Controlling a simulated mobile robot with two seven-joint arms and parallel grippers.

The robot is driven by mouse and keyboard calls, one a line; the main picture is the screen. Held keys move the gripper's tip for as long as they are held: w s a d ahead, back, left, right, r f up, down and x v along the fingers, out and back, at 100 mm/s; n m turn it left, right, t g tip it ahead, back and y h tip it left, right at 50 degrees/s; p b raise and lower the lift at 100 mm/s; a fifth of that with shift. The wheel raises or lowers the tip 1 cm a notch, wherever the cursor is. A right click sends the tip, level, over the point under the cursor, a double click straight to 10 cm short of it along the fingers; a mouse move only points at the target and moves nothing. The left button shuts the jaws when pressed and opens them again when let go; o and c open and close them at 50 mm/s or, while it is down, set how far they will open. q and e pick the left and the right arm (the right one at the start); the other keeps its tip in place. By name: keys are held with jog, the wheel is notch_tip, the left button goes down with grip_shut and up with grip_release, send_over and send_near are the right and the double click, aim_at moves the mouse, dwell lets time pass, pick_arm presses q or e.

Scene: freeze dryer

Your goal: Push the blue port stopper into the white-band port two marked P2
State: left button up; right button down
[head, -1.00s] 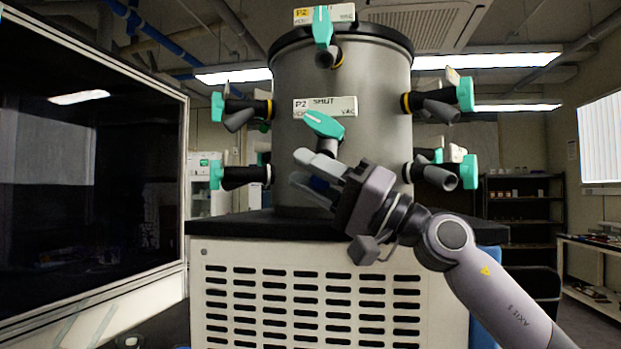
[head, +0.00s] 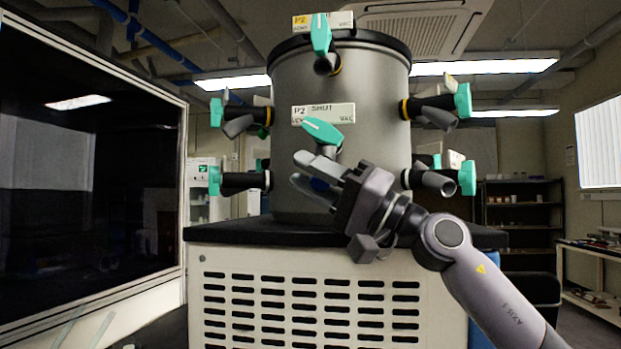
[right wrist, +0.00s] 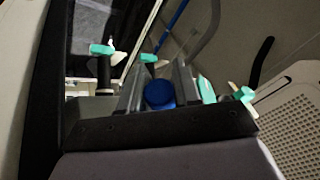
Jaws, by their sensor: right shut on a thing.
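In the right wrist view the stopper (right wrist: 159,95) is a round blue cap between the fingers. My left gripper is not in view.
The drum (head: 290,190) stands on a white vented cabinet (head: 225,320). Side ports with teal handles (head: 467,177) stick out left and right. An upper port with a yellow-marked P2 plate (head: 322,20) is above. A large dark glass panel (head: 80,200) stands at left.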

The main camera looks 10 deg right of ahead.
jog(key=shift+w+d+r, duration=0.25)
jog(key=shift+w+r, duration=0.2)
jog(key=shift+r, duration=0.1)
dwell(0.4)
jog(key=c, duration=0.7)
grip_release()
jog(key=shift+f, duration=0.1)
jog(key=shift+a+f, duration=0.1)
jog(key=shift+f, duration=0.05)
